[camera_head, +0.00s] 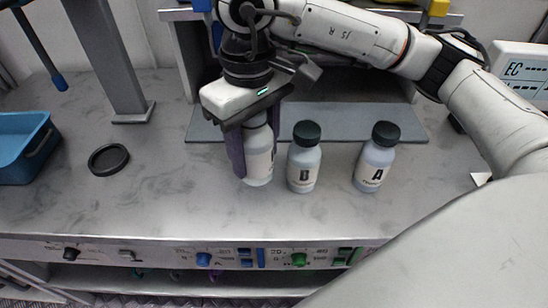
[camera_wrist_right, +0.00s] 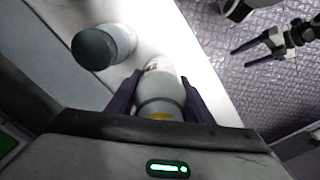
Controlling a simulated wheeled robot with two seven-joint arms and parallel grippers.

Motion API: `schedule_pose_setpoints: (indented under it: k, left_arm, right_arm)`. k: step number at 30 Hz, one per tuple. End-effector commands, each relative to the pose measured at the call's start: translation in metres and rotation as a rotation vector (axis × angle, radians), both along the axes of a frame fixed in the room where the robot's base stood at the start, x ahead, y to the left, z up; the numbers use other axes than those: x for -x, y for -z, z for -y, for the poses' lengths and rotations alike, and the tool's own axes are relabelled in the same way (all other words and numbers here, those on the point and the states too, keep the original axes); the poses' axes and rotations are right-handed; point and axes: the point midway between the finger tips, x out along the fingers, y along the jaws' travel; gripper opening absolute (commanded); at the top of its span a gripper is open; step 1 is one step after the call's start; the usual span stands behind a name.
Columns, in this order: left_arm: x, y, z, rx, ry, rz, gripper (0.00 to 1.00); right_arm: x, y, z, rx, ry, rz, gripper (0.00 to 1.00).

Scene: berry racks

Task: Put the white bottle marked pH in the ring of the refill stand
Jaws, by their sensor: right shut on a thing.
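My right gripper (camera_head: 252,135) is shut on a white bottle (camera_head: 258,166). Its two purple fingers flank the bottle's upper part, and its lower part hangs upright below them. The bottle's dark label is turned aside, so I cannot read it. Whether its base touches the bench is unclear. The bottle also shows between the fingers in the right wrist view (camera_wrist_right: 160,88). My left gripper (camera_wrist_right: 262,52) shows small at the upper right of that view, with its fingers apart and empty. I cannot clearly make out the ring of the refill stand; a black round piece (camera_head: 108,159) lies on the bench at the left.
White bottles with black caps, B (camera_head: 303,166) and A (camera_head: 374,165), stand right of the held bottle. A grey post (camera_head: 112,60) and blue tray (camera_head: 24,146) are at the left. A shelf (camera_head: 345,122) is behind. The bench front left of centre is clear.

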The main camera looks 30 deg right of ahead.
Motion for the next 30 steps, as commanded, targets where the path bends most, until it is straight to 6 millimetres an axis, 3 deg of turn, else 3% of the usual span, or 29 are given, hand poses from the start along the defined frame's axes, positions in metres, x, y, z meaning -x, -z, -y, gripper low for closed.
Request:
schedule_pose_setpoints:
  k: [6,16,28,29,30]
  left_arm:
    - [0.015,0.005,0.001,0.000,0.002,-0.033,0.68]
    - [0.014,0.000,0.001,0.000,0.002,-0.030,0.68]
    - [0.005,0.003,0.001,0.000,0.002,-0.013,0.68]
    - [0.005,0.001,0.001,0.000,0.002,-0.013,0.68]
    - [0.005,0.001,0.002,0.001,0.003,-0.014,0.68]
  right_arm:
    - [0.000,0.028,0.000,-0.001,0.002,0.001,0.15]
    - [0.001,0.066,0.000,0.000,0.003,-0.001,0.15]
    - [0.000,0.073,0.000,-0.001,0.002,0.003,0.15]
    - [0.000,0.072,0.000,0.000,0.002,0.002,0.52]
    - [0.000,0.071,0.000,0.000,0.002,0.001,0.58]
